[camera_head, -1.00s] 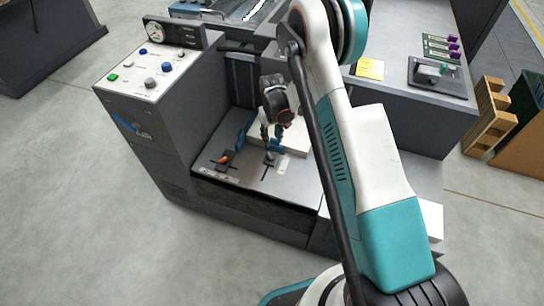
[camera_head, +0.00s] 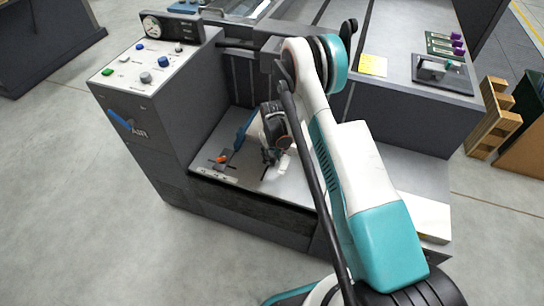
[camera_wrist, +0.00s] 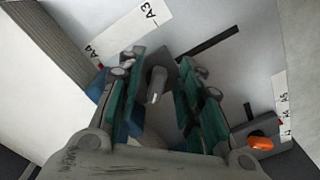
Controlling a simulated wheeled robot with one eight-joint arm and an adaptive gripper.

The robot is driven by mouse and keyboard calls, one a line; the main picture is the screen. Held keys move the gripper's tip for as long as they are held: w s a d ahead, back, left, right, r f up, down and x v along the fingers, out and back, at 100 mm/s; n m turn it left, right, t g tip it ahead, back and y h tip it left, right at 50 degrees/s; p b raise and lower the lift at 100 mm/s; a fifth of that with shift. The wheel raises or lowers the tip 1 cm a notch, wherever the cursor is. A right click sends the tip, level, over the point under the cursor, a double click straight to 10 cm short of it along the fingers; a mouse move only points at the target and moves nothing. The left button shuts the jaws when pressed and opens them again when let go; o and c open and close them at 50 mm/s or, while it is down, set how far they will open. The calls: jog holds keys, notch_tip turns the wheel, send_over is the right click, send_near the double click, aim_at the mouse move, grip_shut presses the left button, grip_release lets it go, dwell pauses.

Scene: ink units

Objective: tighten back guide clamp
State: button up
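A clamp with a pale upright lever (camera_wrist: 157,85) on a dark base sits on the light metal bed in the wrist view, beside a dark slot and a scale strip marked A3 and A4 (camera_wrist: 128,32). My gripper (camera_wrist: 155,80) is open, with one green-padded finger on each side of this lever and visible gaps to it. In the head view my gripper (camera_head: 271,160) is low over the bed and hides most of this clamp. A second clamp with an orange lever (camera_wrist: 262,143) stands to the right; it also shows left of my gripper in the head view (camera_head: 221,159).
A blue guide part (camera_head: 241,138) lies just left of my gripper. The control panel housing (camera_head: 150,125) rises at the left of the bed. A pale block with a ridged grey side (camera_wrist: 48,40) stands close at the wrist view's left.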

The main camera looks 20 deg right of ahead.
grip_shut()
jog(key=shift+m, duration=0.4)
jog(key=m, duration=0.3)
jog(key=shift+a+m, duration=0.3)
jog(key=m, duration=0.4)
jog(key=shift+w+a+m, duration=0.2)
jog(key=shift+a+m, duration=0.1)
jog(key=m, duration=0.4)
jog(key=shift+w+a, duration=0.2)
jog(key=shift+w+a+m, duration=0.1)
jog(key=shift+w+m, duration=0.05)
jog(key=shift+m, duration=1.1)
jog(key=shift+w+m, duration=0.15)
jog(key=shift+m, duration=1.1)
